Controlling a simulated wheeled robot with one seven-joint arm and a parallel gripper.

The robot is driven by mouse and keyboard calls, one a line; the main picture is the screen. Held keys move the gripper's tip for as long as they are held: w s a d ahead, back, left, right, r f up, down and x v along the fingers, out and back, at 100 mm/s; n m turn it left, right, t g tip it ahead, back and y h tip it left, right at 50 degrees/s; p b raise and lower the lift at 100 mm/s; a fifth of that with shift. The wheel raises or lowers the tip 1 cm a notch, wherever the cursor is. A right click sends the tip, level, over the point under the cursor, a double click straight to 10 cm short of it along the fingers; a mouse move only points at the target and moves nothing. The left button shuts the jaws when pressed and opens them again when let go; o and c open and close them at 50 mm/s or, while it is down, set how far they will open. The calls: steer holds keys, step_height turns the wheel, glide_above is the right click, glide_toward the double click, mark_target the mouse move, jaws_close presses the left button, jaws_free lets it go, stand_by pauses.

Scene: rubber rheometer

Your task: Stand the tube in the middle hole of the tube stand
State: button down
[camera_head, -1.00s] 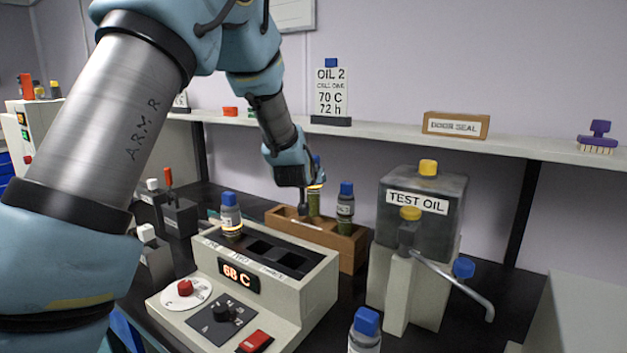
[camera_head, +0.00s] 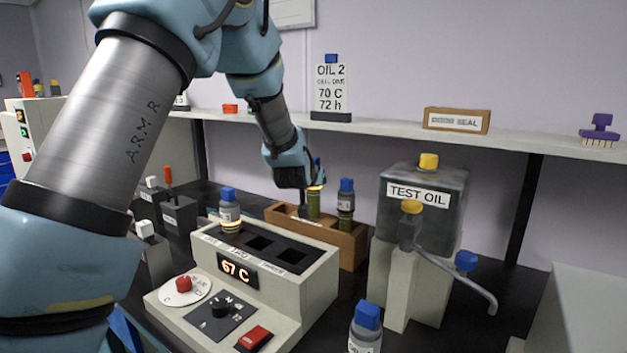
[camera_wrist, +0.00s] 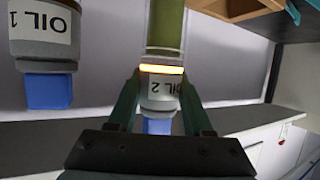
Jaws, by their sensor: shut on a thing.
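My gripper (camera_wrist: 160,110) is shut on the tube labelled OIL 2 (camera_wrist: 160,88), around its white label just below the blue cap. The wrist view shows this tube upside down, with a glowing orange ring and a green body; its lower end is out of that view. In the head view the tube's green body (camera_head: 314,204) is upright at the middle of the wooden tube stand (camera_head: 350,250). I cannot tell whether its end is inside the middle hole. Another blue-capped tube (camera_head: 345,199) stands in the stand's right end; an OIL 1 tube (camera_wrist: 42,35) shows in the wrist view.
A heater block (camera_head: 300,290) reading 67 C stands in front of the stand, with a blue-capped tube (camera_head: 229,208) in its left well. The TEST OIL tank (camera_head: 424,215) with its spout is at right. A blue-capped bottle (camera_head: 366,325) is in front. A shelf (camera_head: 390,136) runs behind.

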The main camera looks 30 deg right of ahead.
mark_target(312, 193)
steer(key=shift+f+b, duration=1.65)
steer(key=shift+f, duration=0.45)
steer(key=shift+c, duration=1.2)
jaws_free()
steer(key=shift+r+p, duration=1.95)
steer(key=shift+r, duration=1.15)
steer(key=shift+f, duration=0.1)
